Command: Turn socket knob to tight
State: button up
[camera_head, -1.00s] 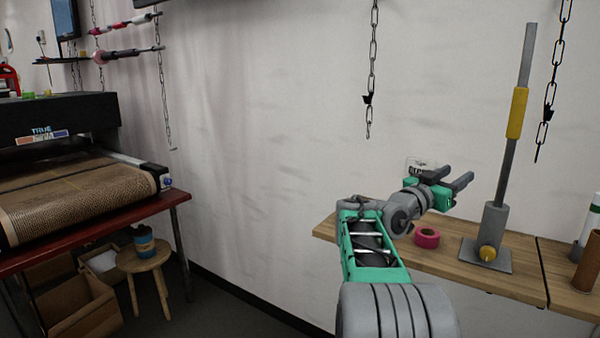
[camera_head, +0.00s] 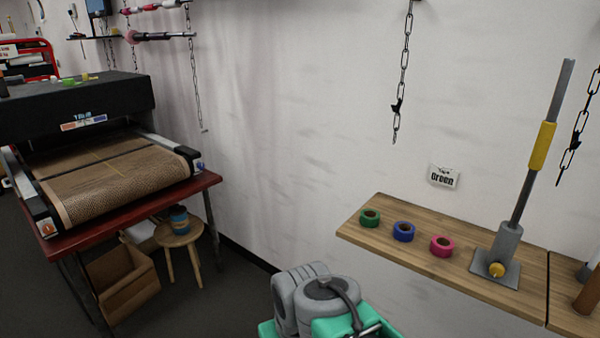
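A grey socket (camera_head: 506,241) stands upright on a flat grey plate at the right part of the wooden shelf. A round yellow knob (camera_head: 496,270) sits low on its front. A tall grey rod (camera_head: 522,190) with a yellow sleeve (camera_head: 542,146) rises from the socket and leans slightly right. Whether the knob is tight or loose cannot be told. My gripper is out of view; only grey and green parts of my arm show at the bottom centre, apart from the shelf.
The wooden shelf (camera_head: 375,235) holds green (camera_head: 370,217), blue (camera_head: 403,231) and pink (camera_head: 441,246) tape rolls left of the socket. A chain (camera_head: 404,72) hangs above. A conveyor machine (camera_head: 115,175), stool (camera_head: 178,240) and cardboard box (camera_head: 123,285) stand left. Floor between is clear.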

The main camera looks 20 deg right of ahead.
aim_at(496, 269)
jog(key=z, duration=1.45)
jog(key=k, duration=1.05)
jog(key=u, duration=1.5)
jog(key=i, duration=0.85)
jog(key=z, duration=0.95)
jog(key=i, duration=0.6)
jog(key=z, duration=0.6)
